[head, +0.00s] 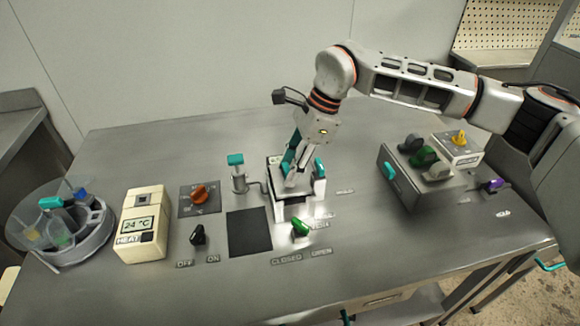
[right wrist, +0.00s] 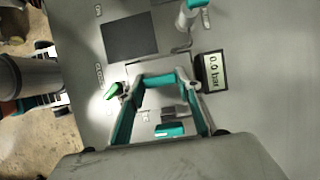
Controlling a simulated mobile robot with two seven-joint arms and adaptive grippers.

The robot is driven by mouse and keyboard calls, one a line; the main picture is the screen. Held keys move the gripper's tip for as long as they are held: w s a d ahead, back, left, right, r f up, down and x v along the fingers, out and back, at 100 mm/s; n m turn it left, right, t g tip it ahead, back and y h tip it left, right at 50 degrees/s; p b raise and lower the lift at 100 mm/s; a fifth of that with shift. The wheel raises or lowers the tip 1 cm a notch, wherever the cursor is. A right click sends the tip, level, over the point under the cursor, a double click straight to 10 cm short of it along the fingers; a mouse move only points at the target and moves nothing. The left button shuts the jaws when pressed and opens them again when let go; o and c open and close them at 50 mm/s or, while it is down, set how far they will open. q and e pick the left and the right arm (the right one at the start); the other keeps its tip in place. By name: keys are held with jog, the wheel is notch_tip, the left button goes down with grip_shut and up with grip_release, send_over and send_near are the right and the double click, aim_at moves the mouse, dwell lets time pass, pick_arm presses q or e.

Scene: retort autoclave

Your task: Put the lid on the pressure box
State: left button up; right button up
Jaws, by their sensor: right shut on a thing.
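The pressure box (head: 279,211) is a pale box at the middle of the table. A teal-tipped clamp (head: 319,167) stands at its right side. My right gripper (head: 291,178) points down at the top of the box, its fingers shut on the lid. In the right wrist view the fingers (right wrist: 163,82) close around a teal-edged grip on the grey lid (right wrist: 160,99), which appears at the box top. The fingers hide much of it, and I cannot tell whether the lid is seated. My left gripper is not in view.
A dark square pad (head: 249,231) lies left of the box, by a green knob (head: 300,229) and a teal-topped valve (head: 238,175). A heater unit (head: 143,226) and round container (head: 60,228) stand left. A grey box with knobs (head: 412,186) stands right. The back table is clear.

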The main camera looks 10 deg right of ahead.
jog(key=shift+r, duration=0.2)
jog(key=shift+f, duration=0.45)
dwell(0.3)
jog(key=shift+f, duration=0.1)
dwell(0.6)
jog(key=o, duration=1.5)
jog(key=o, duration=0.4)
jog(key=shift+f, duration=0.1)
jog(key=shift+r, duration=0.2)
